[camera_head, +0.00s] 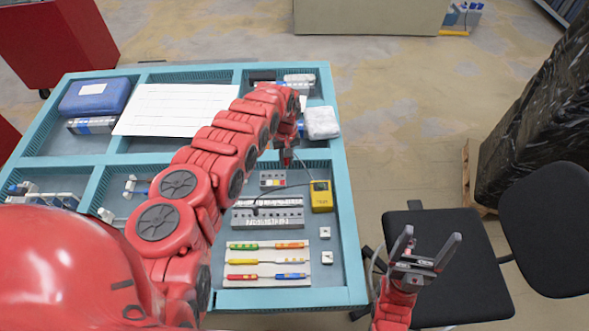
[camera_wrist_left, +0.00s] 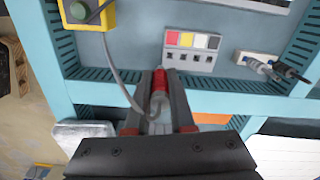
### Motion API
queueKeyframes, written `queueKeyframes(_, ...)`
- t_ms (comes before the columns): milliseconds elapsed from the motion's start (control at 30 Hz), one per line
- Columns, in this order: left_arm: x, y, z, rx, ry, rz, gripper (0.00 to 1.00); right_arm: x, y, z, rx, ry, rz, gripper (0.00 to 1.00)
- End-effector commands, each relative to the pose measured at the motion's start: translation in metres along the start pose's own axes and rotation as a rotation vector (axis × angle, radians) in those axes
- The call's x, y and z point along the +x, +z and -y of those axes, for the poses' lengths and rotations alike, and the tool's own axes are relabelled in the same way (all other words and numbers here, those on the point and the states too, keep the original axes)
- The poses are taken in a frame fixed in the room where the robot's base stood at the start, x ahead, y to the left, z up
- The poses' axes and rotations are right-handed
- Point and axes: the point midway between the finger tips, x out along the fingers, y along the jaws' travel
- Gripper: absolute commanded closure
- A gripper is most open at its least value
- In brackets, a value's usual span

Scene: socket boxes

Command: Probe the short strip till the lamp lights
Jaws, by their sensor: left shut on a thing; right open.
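The short strip (camera_head: 273,180) is a grey block in the right compartment. In the left wrist view, the short strip (camera_wrist_left: 189,58) shows red, yellow, white and black squares above a row of dark sockets. My left gripper (camera_head: 286,158) is just behind it. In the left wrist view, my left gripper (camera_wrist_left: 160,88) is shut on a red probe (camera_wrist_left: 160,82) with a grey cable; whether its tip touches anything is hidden. The yellow lamp box (camera_head: 321,196) stands right of the strips; its round lamp (camera_wrist_left: 78,11) looks dark green. My right gripper (camera_head: 425,252) is open and empty beyond the table's right edge.
A longer grey socket strip (camera_head: 268,213) lies in front of the short one. A pale board (camera_head: 267,263) holds coloured rods, with two small white blocks beside it. Teal divider walls frame the compartments. A black chair (camera_head: 447,255) stands at the right.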

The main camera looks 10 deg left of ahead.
Motion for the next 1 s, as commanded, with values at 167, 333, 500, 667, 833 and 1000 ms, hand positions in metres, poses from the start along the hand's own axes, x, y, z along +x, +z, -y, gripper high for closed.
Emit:
queueKeyframes(167,-0.010,-0.007,-0.004,0.117,0.002,-0.006,1.00,0.009,-0.002,-0.001,0.000,0.000,0.000,0.18)
queueKeyframes(333,-0.018,-0.007,0.007,0.226,-0.002,-0.006,1.00,0.014,-0.002,-0.001,0.000,0.000,0.000,0.18)
queueKeyframes(500,-0.028,-0.003,0.024,0.344,-0.002,-0.003,1.00,0.019,-0.003,-0.001,0.000,0.000,0.000,0.18)
queueKeyframes(667,-0.034,0.002,0.035,0.418,-0.001,0.000,1.00,0.021,-0.004,-0.001,0.000,0.000,0.000,0.18)
queueKeyframes(833,-0.036,0.002,0.039,0.445,-0.001,-0.003,1.00,0.020,-0.003,-0.001,0.000,0.000,0.000,0.18)
queueKeyframes(1000,-0.026,0.003,0.039,0.446,-0.001,0.002,1.00,0.018,-0.003,-0.001,0.000,0.000,0.000,0.18)
